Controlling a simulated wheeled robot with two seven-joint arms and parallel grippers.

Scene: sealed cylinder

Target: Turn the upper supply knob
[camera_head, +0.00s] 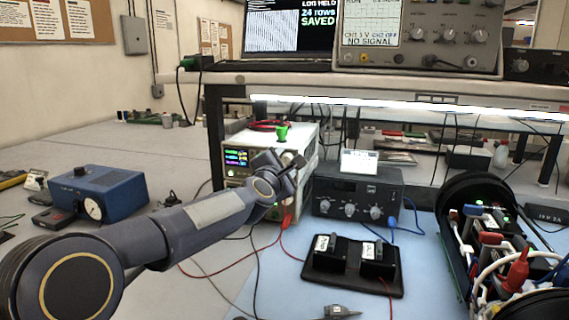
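Two white bench supplies (240,142) are stacked under the shelf. The upper one has a lit display with green and blue readouts (236,157). My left arm reaches in from the lower left. My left gripper (290,168) is at the right part of the supplies' front and covers much of it. The upper supply knob is hidden or too small to make out behind the gripper. The fingers are small and seen from behind, so whether they are open or shut is unclear. My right gripper is not in view.
A dark box with knobs (356,198) stands right of the supplies. A black tray (320,281) holds two dark blocks on the blue mat. An open black cylinder (466,190) with wiring is at the right. A blue gauge box (97,192) is at the left. Red and black leads cross the bench.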

